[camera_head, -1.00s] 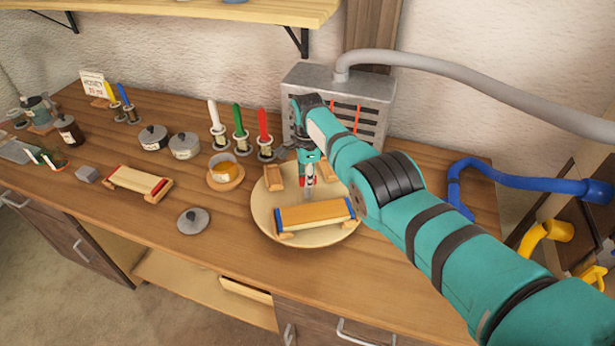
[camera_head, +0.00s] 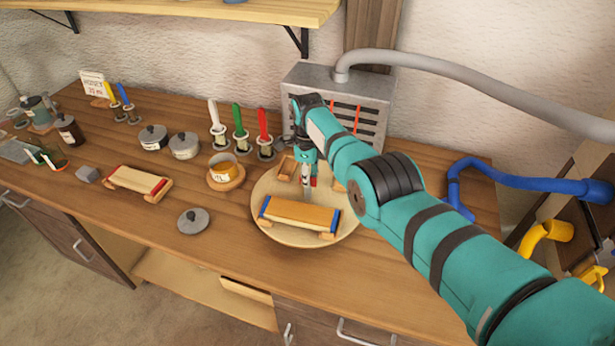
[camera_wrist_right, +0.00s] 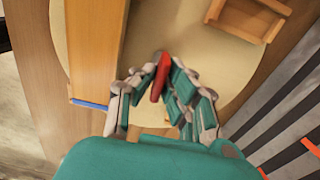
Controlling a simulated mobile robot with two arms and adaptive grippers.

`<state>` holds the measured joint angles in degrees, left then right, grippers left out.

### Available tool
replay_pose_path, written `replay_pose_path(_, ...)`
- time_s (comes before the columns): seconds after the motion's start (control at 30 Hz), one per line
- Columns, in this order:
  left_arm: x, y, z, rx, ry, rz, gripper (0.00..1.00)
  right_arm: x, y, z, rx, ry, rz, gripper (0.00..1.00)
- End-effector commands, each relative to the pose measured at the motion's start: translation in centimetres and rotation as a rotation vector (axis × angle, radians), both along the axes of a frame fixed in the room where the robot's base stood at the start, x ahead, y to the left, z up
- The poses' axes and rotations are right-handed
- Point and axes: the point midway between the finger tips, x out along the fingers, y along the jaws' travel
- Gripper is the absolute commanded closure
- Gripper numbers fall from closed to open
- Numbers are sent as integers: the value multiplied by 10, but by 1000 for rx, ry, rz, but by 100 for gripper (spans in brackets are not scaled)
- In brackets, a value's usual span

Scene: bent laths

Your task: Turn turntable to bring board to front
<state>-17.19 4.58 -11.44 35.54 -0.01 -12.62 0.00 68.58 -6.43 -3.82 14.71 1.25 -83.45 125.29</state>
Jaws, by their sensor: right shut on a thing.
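The turntable (camera_head: 347,222) is a pale round disc on the workbench. It also shows in the wrist view (camera_wrist_right: 150,30). A wooden board (camera_head: 300,213) with blue ends lies on small supports across its front half, its right end slightly nearer the front. In the wrist view the board (camera_wrist_right: 95,50) is at the left. My right gripper (camera_head: 309,183) is behind the board, over the disc. In the wrist view its fingers (camera_wrist_right: 158,80) are shut on a red peg (camera_wrist_right: 161,75). The peg's foot is hard to see. My left gripper is not in view.
A small wooden piece (camera_head: 287,168) sits on the disc's back part. A grey vented box (camera_head: 345,82) stands behind. Candle-like coloured tools (camera_head: 238,125), a mug (camera_head: 222,173) and a grey lid (camera_head: 193,220) are to the left. The bench front is mostly clear.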

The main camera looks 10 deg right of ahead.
Motion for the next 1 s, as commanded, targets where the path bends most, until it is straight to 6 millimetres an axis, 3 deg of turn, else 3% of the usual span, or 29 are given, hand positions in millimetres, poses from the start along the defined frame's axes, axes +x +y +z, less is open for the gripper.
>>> replay_pose_path(0.87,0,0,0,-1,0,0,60,3,-2,4,-3,-10,-90,100)
replay_pose_path(0.9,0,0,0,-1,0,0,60,3,-2,4,-3,-10,-90,87)
replay_pose_path(1.0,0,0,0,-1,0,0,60,3,-2,4,-3,-9,-88,74)
